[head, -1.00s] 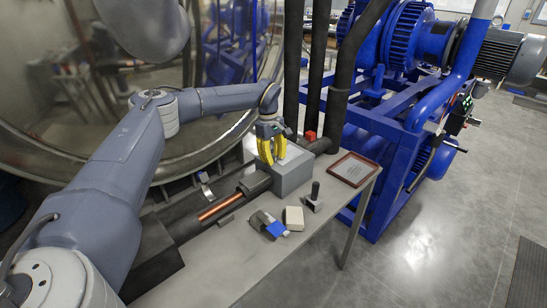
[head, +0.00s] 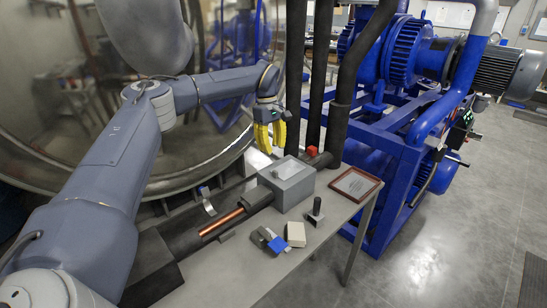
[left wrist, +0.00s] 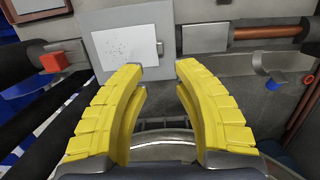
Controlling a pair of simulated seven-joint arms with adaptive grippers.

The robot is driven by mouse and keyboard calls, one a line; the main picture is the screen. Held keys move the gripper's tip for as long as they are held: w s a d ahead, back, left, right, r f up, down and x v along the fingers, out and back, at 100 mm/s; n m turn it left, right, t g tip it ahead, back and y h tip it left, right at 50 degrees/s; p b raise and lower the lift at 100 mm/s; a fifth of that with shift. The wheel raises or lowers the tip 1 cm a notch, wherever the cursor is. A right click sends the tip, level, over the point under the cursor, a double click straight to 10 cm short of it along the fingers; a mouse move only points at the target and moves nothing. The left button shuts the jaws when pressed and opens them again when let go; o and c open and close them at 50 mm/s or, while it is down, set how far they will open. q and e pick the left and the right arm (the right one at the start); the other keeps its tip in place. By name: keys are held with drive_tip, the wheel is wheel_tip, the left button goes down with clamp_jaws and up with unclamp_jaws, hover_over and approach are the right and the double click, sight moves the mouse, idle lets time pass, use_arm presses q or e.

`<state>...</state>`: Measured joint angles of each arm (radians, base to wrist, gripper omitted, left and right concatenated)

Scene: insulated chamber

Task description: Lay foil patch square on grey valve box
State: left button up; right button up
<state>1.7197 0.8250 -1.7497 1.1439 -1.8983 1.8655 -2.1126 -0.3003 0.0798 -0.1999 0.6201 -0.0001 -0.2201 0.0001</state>
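The grey valve box (head: 297,197) stands on the bench beside the pipe run. The foil patch (head: 285,172) is a pale speckled rectangle lying on its top. In the left wrist view the patch (left wrist: 122,42) lies within the grey top face of the box (left wrist: 98,48), and looks slightly turned against its edges. My left gripper (head: 270,136) is above and behind the box, apart from it. Its two yellow fingers (left wrist: 160,85) are spread with nothing between them. My right gripper is not in view.
A bare copper pipe (head: 221,222) runs between black insulation pieces. A red block (head: 311,151) sits behind the box. A framed brown plate (head: 355,185), a black-handled tool (head: 316,212), a beige block (head: 296,234) and a blue-and-grey item (head: 272,242) lie on the bench.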

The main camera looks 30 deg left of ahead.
use_arm(q)
drive_tip(key=shift+a+r, duration=0.1)
drive_tip(key=shift+r, duration=0.8)
